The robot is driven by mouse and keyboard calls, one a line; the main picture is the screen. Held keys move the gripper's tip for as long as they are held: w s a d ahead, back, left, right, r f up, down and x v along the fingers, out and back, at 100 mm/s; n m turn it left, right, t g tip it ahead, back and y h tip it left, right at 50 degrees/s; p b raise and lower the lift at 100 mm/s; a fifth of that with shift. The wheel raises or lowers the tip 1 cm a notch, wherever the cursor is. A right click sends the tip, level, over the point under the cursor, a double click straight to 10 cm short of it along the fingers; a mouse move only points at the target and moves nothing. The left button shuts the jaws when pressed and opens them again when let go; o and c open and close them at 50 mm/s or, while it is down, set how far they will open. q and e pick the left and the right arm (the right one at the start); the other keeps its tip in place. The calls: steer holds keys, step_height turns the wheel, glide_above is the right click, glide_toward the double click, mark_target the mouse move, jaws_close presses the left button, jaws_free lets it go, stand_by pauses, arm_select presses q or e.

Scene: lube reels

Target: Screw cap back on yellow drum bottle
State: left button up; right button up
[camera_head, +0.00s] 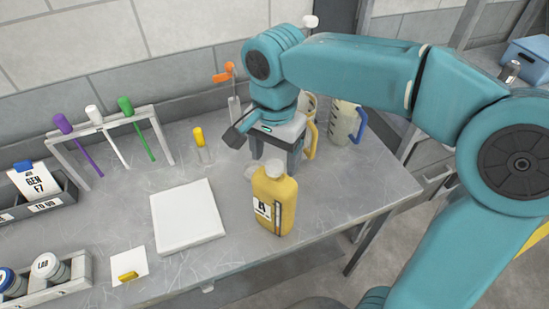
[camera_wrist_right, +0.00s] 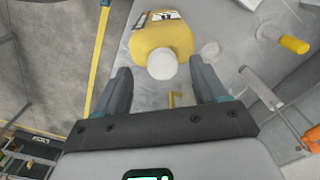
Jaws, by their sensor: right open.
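The yellow drum bottle (camera_head: 275,205) stands upright near the table's front edge, with a label on its side. It also shows in the right wrist view (camera_wrist_right: 160,40). Its top is white and round (camera_wrist_right: 162,65); I cannot tell whether this is a cap or a bare neck. My left gripper is out of view.
A white pad (camera_head: 187,216) lies left of the bottle. A yellow-capped tube (camera_head: 202,145) stands behind it. Jugs (camera_head: 343,122) stand behind my right gripper. A rack with colored-handled tools (camera_head: 110,135) is at the back left. The table edge is close in front.

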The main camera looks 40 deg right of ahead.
steer(key=shift+w+d+f, duration=0.1)
steer(key=shift+w+f, duration=0.1)
steer(key=shift+f, duration=0.25)
steer(key=shift+w+d+f, duration=0.1)
steer(key=shift+w+f, duration=0.05)
steer(key=shift+f, duration=0.25)
steer(key=shift+s+a+r, duration=0.1)
steer(key=shift+s+a, duration=0.1)
steer(key=shift+s, duration=0.2)
steer(key=shift+w+d, duration=0.1)
steer(key=shift+w, duration=0.2)
steer(key=c, duration=1.1)
steer(key=shift+s+m, duration=0.2)
steer(key=shift+m, duration=0.1)
steer(key=m, duration=0.4)
steer(key=shift+w, duration=0.2)
steer(key=shift+s+m, duration=0.2)
steer(key=shift+m, duration=0.1)
